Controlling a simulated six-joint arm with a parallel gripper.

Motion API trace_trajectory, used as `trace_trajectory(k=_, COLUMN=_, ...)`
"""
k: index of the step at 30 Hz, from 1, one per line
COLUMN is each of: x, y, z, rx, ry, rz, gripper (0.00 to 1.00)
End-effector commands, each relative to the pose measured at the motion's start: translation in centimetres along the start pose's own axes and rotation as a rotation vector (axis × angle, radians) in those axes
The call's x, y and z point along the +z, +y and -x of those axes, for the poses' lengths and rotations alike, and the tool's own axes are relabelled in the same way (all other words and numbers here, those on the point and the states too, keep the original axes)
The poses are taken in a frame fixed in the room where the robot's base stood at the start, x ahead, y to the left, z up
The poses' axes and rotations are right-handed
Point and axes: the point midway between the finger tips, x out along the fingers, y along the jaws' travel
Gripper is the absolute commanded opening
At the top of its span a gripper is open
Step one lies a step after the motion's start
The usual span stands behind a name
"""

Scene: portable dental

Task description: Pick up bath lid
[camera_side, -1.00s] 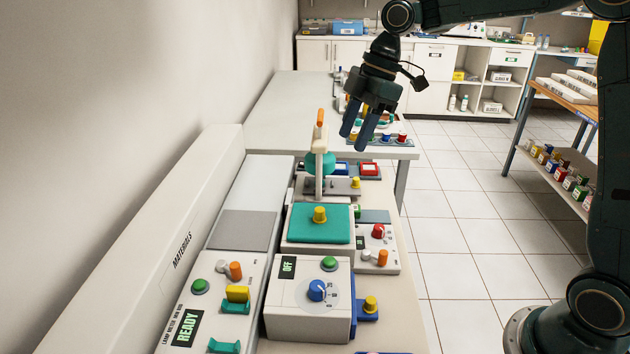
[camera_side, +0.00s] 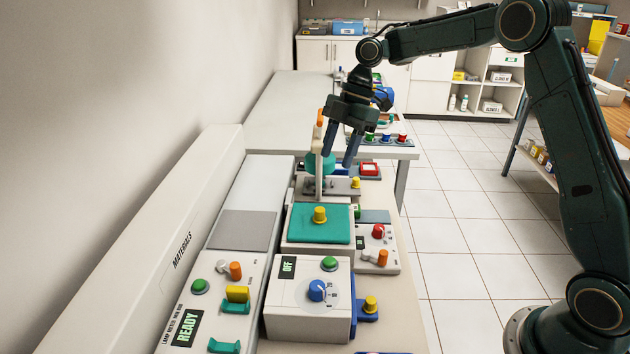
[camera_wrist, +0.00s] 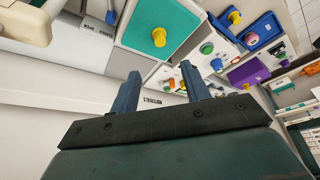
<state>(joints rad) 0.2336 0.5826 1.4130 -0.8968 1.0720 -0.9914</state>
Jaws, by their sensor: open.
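The bath lid (camera_side: 300,228) is a teal square plate with a yellow knob (camera_side: 320,214) on top. It lies flat on a white box behind the white unit with the OFF display. In the wrist view the teal lid (camera_wrist: 142,37) is at the top, beyond my fingertips, with its knob (camera_wrist: 159,37) near its right side. My gripper (camera_side: 339,163) is open and empty, above and behind the lid, apart from it. Its two blue fingers also show in the wrist view (camera_wrist: 160,84).
A white post with an orange top (camera_side: 319,150) stands close behind the lid, near my fingers. The unit with the OFF display and blue dial (camera_side: 300,308) is in front. The READY panel (camera_side: 195,318) is at left. A unit with red and orange knobs (camera_side: 388,258) is at right.

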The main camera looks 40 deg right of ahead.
Motion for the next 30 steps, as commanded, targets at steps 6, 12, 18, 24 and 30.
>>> trace_trajectory(k=6, x=0.0, y=-0.1, z=-2.7, rx=-0.004, ry=0.0, rz=-0.001, gripper=0.47)
trace_trajectory(k=12, x=0.0, y=-0.1, z=-5.6, rx=-0.003, ry=-0.001, rz=-0.001, gripper=0.47)
trace_trajectory(k=18, x=0.0, y=-0.1, z=-7.3, rx=-0.001, ry=-0.001, rz=-0.001, gripper=0.47)
trace_trajectory(k=24, x=0.1, y=0.0, z=-7.6, rx=0.001, ry=-0.002, rz=0.0, gripper=0.47)
trace_trajectory(k=30, x=0.1, y=-0.1, z=-8.3, rx=-0.001, ry=-0.002, rz=-0.001, gripper=0.47)
